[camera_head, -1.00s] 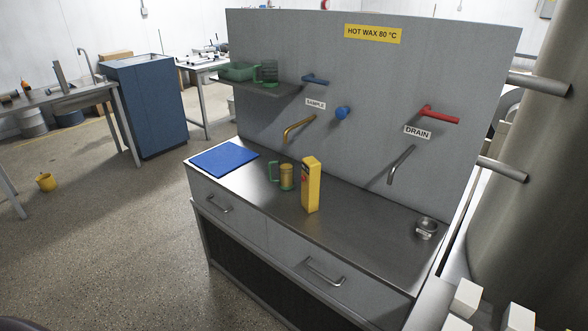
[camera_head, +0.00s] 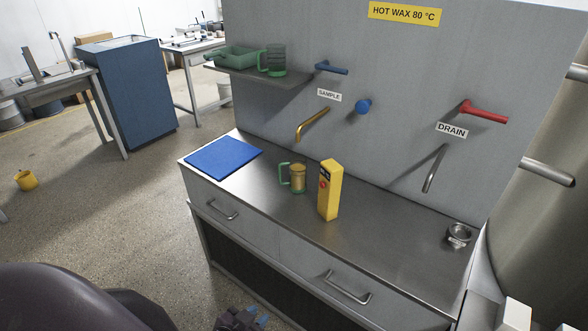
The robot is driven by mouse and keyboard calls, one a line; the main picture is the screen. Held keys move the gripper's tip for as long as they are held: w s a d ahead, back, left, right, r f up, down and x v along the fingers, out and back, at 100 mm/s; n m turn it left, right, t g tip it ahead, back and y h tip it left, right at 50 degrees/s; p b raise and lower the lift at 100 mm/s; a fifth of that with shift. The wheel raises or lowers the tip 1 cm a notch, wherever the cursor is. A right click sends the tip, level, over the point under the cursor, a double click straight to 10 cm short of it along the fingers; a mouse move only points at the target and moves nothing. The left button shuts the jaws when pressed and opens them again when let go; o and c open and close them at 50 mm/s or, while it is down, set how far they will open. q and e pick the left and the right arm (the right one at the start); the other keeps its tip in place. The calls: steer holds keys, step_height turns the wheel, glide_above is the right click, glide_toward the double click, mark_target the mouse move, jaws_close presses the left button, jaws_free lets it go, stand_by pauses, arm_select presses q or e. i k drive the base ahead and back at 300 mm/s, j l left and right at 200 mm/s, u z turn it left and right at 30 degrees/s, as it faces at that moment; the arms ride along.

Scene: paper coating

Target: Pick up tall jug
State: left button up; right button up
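Two jugs with green handles show in the head view. One clear grey jug (camera_head: 272,60) stands upright on the wall shelf, beside a green tray. The other jug (camera_head: 298,178), amber-coloured, stands upright on the steel counter, left of a yellow box. The shelf jug looks like the taller one. My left gripper (camera_head: 254,315) shows only in part at the bottom edge, with blue tips, low in front of the counter and well apart from both jugs. Its opening is too small and cut off to judge. My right gripper is out of view.
The counter (camera_head: 275,242) carries a blue mat (camera_head: 223,157), the yellow box (camera_head: 330,190) and a small metal cup (camera_head: 459,235). The green tray (camera_head: 238,57) shares the shelf (camera_head: 250,76). A sample spout (camera_head: 311,122) and drain spout (camera_head: 435,168) stick out above the counter.

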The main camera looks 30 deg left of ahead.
mark_target(292, 174)
steer(key=i+j, duration=0.1)
steer(key=j, duration=0.25)
steer(key=i+j, duration=0.1)
steer(key=j, duration=0.3)
steer(key=i+j, duration=0.15)
steer(key=j, duration=0.2)
steer(key=i+j, duration=0.1)
steer(key=j, duration=0.25)
steer(key=i+j, duration=0.1)
steer(key=j, duration=0.3)
steer(key=l+z, duration=0.05)
